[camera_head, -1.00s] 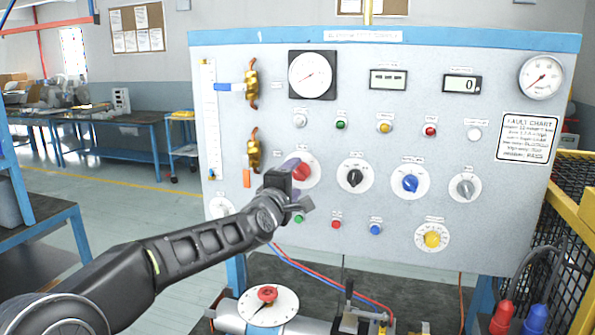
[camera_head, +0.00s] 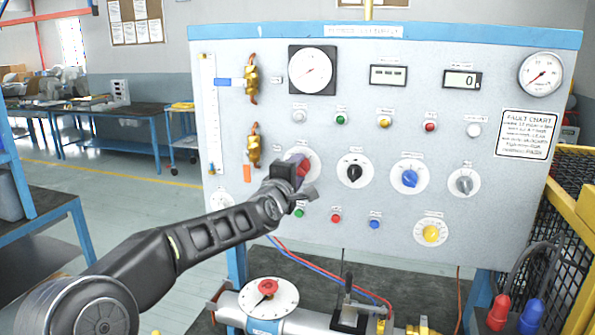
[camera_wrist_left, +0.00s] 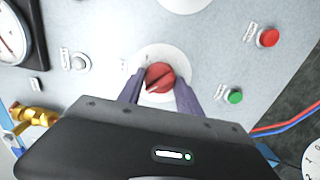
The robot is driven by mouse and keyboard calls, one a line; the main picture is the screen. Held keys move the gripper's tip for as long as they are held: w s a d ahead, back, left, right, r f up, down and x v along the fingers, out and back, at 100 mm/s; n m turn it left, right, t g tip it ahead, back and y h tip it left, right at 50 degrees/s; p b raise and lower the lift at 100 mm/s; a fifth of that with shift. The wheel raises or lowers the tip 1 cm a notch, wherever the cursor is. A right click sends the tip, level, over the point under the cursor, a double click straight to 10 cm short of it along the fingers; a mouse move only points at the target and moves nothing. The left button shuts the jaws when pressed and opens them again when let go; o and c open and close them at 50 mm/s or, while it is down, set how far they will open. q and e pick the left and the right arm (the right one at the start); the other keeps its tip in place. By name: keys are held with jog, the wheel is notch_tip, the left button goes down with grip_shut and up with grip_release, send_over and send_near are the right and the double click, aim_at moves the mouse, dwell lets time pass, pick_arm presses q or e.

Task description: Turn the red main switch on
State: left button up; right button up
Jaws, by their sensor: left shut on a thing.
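The red main switch (camera_head: 303,166) is a round red knob on a white dial plate, at the left of the row of knobs on the grey panel (camera_head: 330,130). My left gripper (camera_head: 301,170) is at the knob and partly covers it in the head view. In the left wrist view the red knob (camera_wrist_left: 160,77) sits between the two purple-grey fingers of my left gripper (camera_wrist_left: 159,88), which are shut on its sides. A pale mark shows on the knob's face, pointing to the lower left there. My right gripper is in neither view.
A black knob (camera_head: 354,171), a blue knob (camera_head: 410,178) and a grey knob (camera_head: 464,184) stand in the same row. Small green, red and blue buttons lie below. A yellow guard frame (camera_head: 578,215) stands at the right, and a red valve handle (camera_head: 268,287) is below the panel.

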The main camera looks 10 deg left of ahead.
pick_arm(q)
jog(key=c, duration=0.5)
jog(key=shift+c, duration=0.2)
jog(key=shift+f+m, duration=0.1)
jog(key=shift+m, duration=0.3)
jog(key=m+b, duration=0.2)
jog(key=m, duration=1.5)
